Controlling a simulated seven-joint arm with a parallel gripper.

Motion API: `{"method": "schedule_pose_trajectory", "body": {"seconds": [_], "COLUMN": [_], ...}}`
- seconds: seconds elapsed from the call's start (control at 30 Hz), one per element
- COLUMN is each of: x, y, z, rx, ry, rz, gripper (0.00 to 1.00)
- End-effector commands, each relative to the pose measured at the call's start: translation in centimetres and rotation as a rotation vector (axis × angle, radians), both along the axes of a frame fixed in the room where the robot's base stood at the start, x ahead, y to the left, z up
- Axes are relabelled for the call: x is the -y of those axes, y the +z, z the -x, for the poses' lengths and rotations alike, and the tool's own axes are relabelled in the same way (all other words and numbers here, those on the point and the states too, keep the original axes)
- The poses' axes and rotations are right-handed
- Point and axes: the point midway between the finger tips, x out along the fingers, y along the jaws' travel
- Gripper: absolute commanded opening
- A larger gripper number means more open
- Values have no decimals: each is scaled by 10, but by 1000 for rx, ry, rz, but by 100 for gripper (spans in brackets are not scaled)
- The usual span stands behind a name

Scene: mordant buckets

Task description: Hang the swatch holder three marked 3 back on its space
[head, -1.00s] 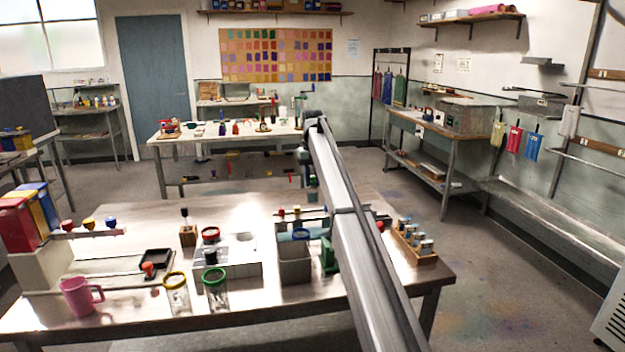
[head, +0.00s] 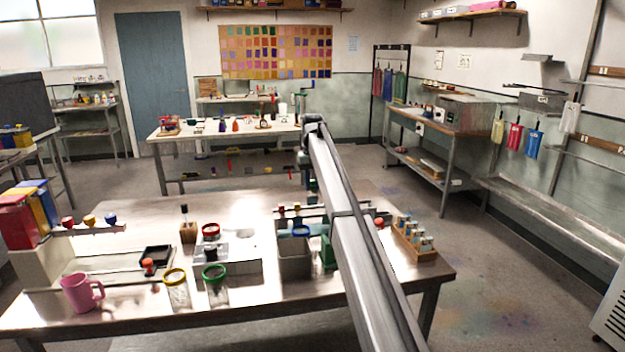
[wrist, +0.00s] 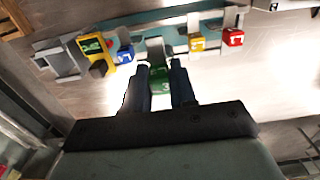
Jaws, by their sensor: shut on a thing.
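The green swatch holder three (wrist: 160,78), with a 3 on its face, is between the two fingers of my gripper (wrist: 161,88) in the wrist view. My gripper is shut on it. Just beyond it runs a pale teal and grey rail (wrist: 165,27). A blue marked piece (wrist: 125,54) is on one side of the holder, and a yellow one (wrist: 196,42) and a red one (wrist: 233,37) are on the other. I cannot tell whether the holder touches the rail. In the head view my arm largely hides my gripper.
A yellow piece with a green face (wrist: 93,47) stands left of the blue piece. In the head view a grey bin (head: 294,262), a wooden rack of small bottles (head: 415,240) and green-rimmed jar (head: 215,285) stand on the front bench. The bench's left middle has free room.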

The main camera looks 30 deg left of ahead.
Motion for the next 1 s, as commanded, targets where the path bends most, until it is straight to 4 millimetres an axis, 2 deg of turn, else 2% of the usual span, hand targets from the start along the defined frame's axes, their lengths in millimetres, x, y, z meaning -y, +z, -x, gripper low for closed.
{"method": "schedule_pose_trajectory", "body": {"seconds": [1.0], "x": [0], "y": [-57], "z": [0], "rx": [1], "ry": [0], "rz": [-1], "gripper": [0]}}
